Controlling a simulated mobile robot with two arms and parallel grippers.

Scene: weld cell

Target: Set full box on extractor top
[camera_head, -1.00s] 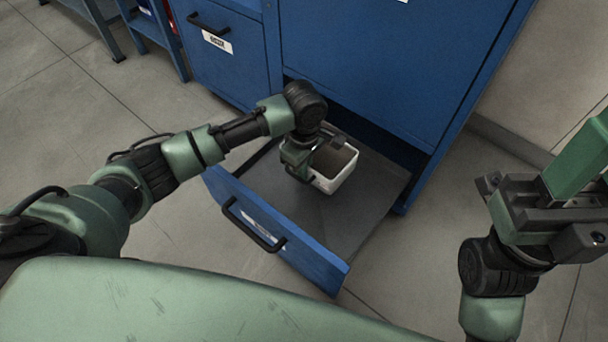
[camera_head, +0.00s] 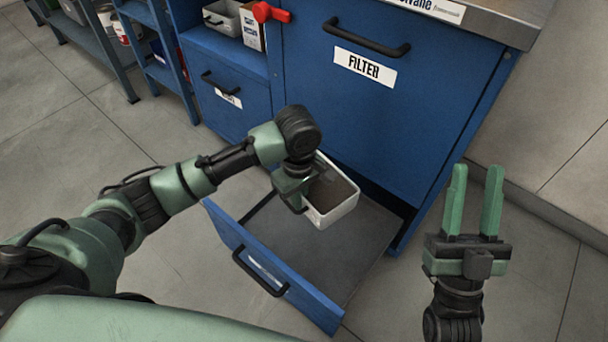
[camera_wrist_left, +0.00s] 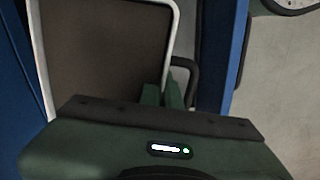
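A white open box (camera_head: 338,214) filled with grey-brown material is above the open drawer of the blue extractor (camera_head: 350,120). My left gripper (camera_head: 297,192) is shut on the box's near left wall. The left wrist view shows the box (camera_wrist_left: 105,50) and its dark contents beyond the left gripper (camera_wrist_left: 160,97), whose fingers meet at the box's rim. The extractor's grey metal top (camera_head: 500,22) shows only in part at the upper right. My right gripper (camera_head: 475,190) is open and empty, fingers pointing up the picture, right of the extractor.
The open drawer (camera_head: 275,265) juts out below the box, its floor bare. A FILTER door with a black handle (camera_head: 366,38) is above. A red lever (camera_head: 270,12) and a shelf with a grey bin (camera_head: 222,17) are at the upper left. Floor is clear at right.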

